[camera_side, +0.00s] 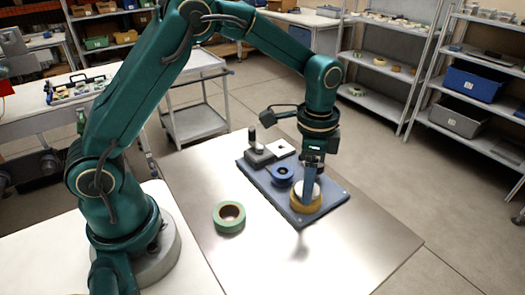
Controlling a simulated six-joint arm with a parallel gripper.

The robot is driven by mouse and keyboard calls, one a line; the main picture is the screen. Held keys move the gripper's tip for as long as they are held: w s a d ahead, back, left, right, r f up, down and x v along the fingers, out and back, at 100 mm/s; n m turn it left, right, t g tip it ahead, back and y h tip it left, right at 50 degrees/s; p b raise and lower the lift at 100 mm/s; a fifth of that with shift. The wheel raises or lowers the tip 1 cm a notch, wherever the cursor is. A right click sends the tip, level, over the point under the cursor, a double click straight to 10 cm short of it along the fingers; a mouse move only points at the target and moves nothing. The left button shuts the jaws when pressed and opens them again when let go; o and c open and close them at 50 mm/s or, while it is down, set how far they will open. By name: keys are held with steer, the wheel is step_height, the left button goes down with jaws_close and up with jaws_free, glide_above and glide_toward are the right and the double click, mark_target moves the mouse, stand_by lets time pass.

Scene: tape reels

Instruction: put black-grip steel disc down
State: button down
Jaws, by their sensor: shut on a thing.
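My gripper (312,176) points down over the right front part of a blue base plate (335,192). It is shut on the steel disc (316,193), a pale metal disc whose grip is mostly hidden by the fingers. The disc is at the top of a yellow-brown tape reel (304,207); I cannot tell whether it rests on the reel or is just above it. A blue reel (282,176) stands on the plate to the left of the gripper.
A dark block (258,158) with an upright black knob (252,136) and a pale square piece (281,146) sit at the plate's back. A green tape reel (229,217) lies on the metal table (285,262) to the left. The table's front is clear.

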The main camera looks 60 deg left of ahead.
steer(key=shift+f, duration=0.25)
steer(key=shift+f, duration=0.25)
steer(key=shift+c, duration=0.3)
jaws_free()
steer(key=shift+r, duration=0.1)
step_height(320, 180, up, 12)
steer(key=s+a+r+n+t, duration=0.25)
steer(key=s+r+n, duration=0.2)
steer(key=s, duration=0.35)
steer(key=s+a+f+n+t, duration=0.1)
steer(key=s+f+n+t, duration=0.2)
steer(key=s, duration=0.5)
steer(key=shift+f+n, duration=0.6)
steer(key=shift+n, duration=0.15)
